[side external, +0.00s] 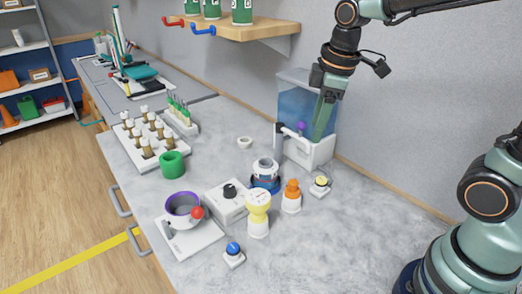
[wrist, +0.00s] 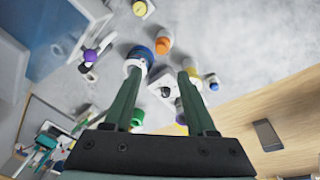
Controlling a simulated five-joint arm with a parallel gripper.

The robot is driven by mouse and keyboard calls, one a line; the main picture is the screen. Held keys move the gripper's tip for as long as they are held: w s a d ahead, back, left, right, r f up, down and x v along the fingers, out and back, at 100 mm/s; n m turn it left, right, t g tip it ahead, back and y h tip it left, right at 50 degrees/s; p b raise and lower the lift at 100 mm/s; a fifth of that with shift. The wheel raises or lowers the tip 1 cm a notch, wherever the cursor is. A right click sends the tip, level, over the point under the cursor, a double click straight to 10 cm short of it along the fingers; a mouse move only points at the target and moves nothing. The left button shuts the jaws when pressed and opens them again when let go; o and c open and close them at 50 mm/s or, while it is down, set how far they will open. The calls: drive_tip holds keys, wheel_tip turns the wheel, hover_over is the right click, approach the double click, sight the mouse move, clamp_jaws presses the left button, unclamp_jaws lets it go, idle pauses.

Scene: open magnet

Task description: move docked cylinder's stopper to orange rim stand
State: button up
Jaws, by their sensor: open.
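A clear-and-white cylinder (side external: 265,167) stands in a blue ring-shaped base (side external: 265,185) at the bench's middle; the same blue base shows in the wrist view (wrist: 139,52) near my left fingertip. I cannot tell what its stopper looks like. An orange-topped white piece (side external: 291,194) stands to its right, and shows in the wrist view (wrist: 163,43); whether this is the orange rim stand is unclear. My gripper (side external: 324,122) is high in front of the water tank, apart from the bench things. In the wrist view its fingers (wrist: 159,72) are spread and empty.
The water tank (side external: 301,100) with a purple knob stands behind. A yellow-topped piece (side external: 257,208), a black-knobbed box (side external: 227,203) and a purple-rimmed bowl (side external: 183,208) crowd the front. A wooden shelf (side external: 238,30) hangs above. The bench's right front is clear.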

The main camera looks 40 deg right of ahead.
drive_tip(key=s+d+r+m+t, duration=0.1)
drive_tip(key=s+m+t, duration=0.2)
drive_tip(key=s+m, duration=0.3)
drive_tip(key=m, duration=0.2)
drive_tip(key=shift+m, duration=0.3)
